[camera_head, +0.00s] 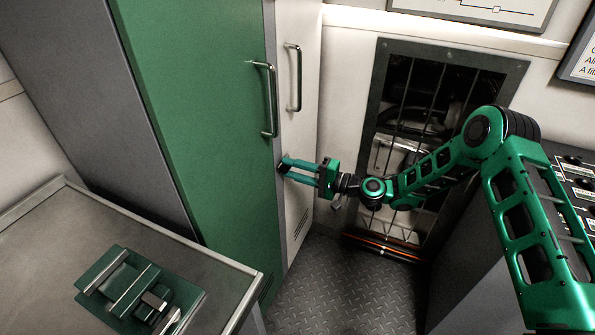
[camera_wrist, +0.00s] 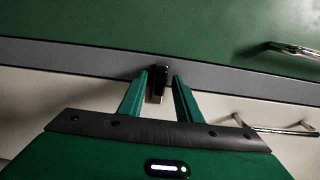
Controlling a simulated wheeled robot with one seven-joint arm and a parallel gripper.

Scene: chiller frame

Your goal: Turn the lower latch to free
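A small dark latch (camera_wrist: 158,84) sits on the grey strip between the green door and the pale panel in the wrist view. In that view it points along the line of my fingers. My gripper (camera_wrist: 161,76) has one finger on each side of the latch, with narrow gaps showing, so it looks open around it. In the head view my gripper (camera_head: 283,167) reaches the right edge of the green door (camera_head: 205,110), below its handle. There the fingers mostly hide the latch. I cannot make out a second latch.
Metal bar handles stand out from the green door (camera_head: 272,100) and the pale door (camera_head: 297,78), above my gripper. A grey bench (camera_head: 60,235) with a green fixture (camera_head: 135,290) is at lower left. A barred grille (camera_head: 400,130) is behind my arm. The tread-plate floor (camera_head: 340,290) is clear.

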